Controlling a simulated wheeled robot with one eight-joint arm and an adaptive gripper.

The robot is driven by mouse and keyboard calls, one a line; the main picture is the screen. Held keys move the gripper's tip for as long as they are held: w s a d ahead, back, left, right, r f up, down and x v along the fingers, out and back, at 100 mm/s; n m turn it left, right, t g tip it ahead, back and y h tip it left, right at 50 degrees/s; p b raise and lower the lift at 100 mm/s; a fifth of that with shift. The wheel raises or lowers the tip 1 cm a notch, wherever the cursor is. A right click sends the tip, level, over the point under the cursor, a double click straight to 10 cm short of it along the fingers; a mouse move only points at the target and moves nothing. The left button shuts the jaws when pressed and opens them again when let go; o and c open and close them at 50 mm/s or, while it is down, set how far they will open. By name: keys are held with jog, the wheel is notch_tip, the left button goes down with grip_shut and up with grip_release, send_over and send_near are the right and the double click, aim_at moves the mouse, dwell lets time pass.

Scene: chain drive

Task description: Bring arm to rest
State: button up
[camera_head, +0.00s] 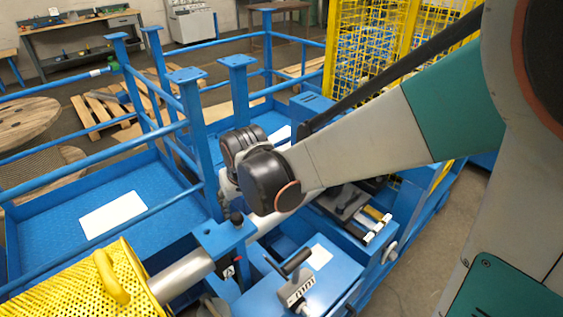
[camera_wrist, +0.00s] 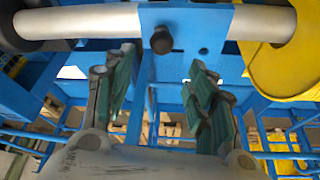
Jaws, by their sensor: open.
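My arm reaches in from the right in the camera_head view, over the blue machine (camera_head: 335,272). Its dark wrist joint is near the middle of that view, and my gripper cannot be made out there. In the wrist view my gripper (camera_wrist: 164,68) is open, its two green-padded fingers apart with nothing between them. A blue bracket with a black knob (camera_wrist: 162,40) and a silver shaft (camera_wrist: 85,21) lie beyond the fingertips. I cannot tell whether the fingers touch the bracket. The shaft (camera_head: 182,276) also shows in the camera_head view.
A yellow perforated guard (camera_head: 70,283) is at lower left. Blue rails and posts (camera_head: 198,120) stand left of my wrist. A black-handled device (camera_head: 292,270) sits on the blue machine below my arm. A yellow mesh fence (camera_head: 375,45) stands behind. Floor (camera_head: 425,235) shows at right.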

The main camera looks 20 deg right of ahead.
jog(key=shift+s, duration=0.2)
jog(key=s+d+r+t+b, duration=0.1)
jog(key=s+d+r+b, duration=0.1)
jog(key=s+d, duration=0.3)
jog(key=s+d+r+m+t+b, duration=0.1)
jog(key=s+d+r, duration=0.3)
jog(key=s, duration=0.8)
jog(key=shift+d+m+t+h+b, duration=0.3)
jog(key=shift+d+b, duration=0.1)
jog(key=shift+d, duration=0.75)
jog(key=shift+o, duration=0.6)
dwell(0.4)
